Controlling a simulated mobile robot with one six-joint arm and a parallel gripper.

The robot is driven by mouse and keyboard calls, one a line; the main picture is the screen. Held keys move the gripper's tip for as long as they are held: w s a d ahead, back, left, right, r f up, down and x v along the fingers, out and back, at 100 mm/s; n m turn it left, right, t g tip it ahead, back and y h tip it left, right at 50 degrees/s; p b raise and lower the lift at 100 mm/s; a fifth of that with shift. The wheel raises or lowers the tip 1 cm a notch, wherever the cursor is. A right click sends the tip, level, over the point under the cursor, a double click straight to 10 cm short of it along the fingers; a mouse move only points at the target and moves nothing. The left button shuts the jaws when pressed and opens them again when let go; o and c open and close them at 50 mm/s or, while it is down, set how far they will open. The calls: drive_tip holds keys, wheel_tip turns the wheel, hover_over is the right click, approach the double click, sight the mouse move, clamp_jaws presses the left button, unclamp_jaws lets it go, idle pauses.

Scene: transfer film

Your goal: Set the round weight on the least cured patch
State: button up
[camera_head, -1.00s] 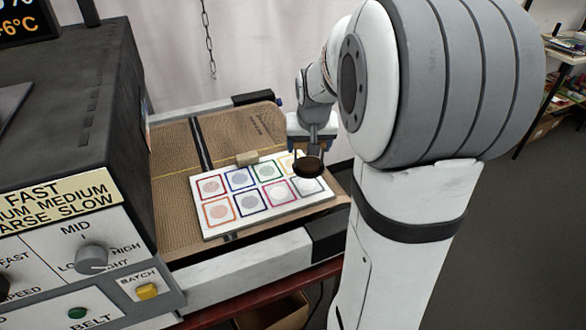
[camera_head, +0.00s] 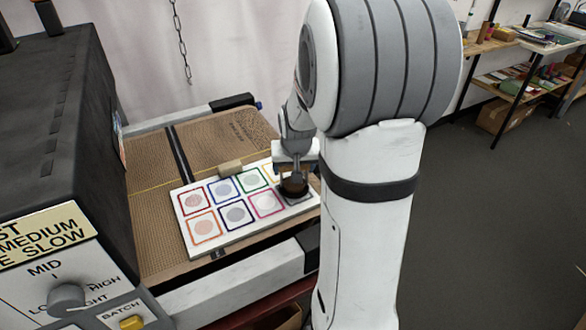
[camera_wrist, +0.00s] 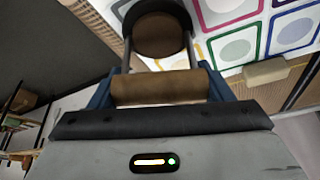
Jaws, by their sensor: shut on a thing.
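My gripper (camera_head: 295,166) is shut on the wooden handle (camera_wrist: 160,87) of the dark, brown-faced round weight (camera_head: 293,185). The weight also shows in the wrist view (camera_wrist: 159,35), beyond the handle. A white sheet (camera_head: 213,246) carries two rows of round patches in coloured square frames. The weight is over the right end of the front row, largely covering the grey-framed patch (camera_head: 301,198) there. I cannot tell if it touches the sheet. The magenta-framed patch (camera_head: 265,204) is just left of it. The yellow-framed patch (camera_head: 268,172) behind is partly hidden.
The sheet lies on a brown mesh belt (camera_head: 152,215). A small wooden block (camera_head: 230,168) sits at its back edge. A dark dryer housing (camera_head: 60,130) with control knobs stands at the left. A pale rail (camera_head: 235,288) runs along the front.

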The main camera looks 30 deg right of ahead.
drive_tip(key=shift+f, duration=0.35)
drive_tip(key=shift+f, duration=0.1)
drive_tip(key=o, duration=2)
drive_tip(key=v, duration=1.2)
drive_tip(key=s+a+n, duration=0.1)
drive_tip(key=s+a, duration=0.3)
drive_tip(key=s, duration=0.1)
drive_tip(key=s+a+f+n+g+y, duration=0.1)
drive_tip(key=s+a, duration=0.3)
drive_tip(key=s, duration=0.1)
drive_tip(key=s+a+f+n, duration=0.1)
drive_tip(key=s+a+n, duration=0.1)
drive_tip(key=s+a, duration=0.2)
drive_tip(key=shift+s+a+y, duration=0.15)
drive_tip(key=shift+s, duration=0.3)
drive_tip(key=shift+s+a+y, duration=0.15)
drive_tip(key=shift+s+a, duration=0.05)
drive_tip(key=shift+s, duration=0.2)
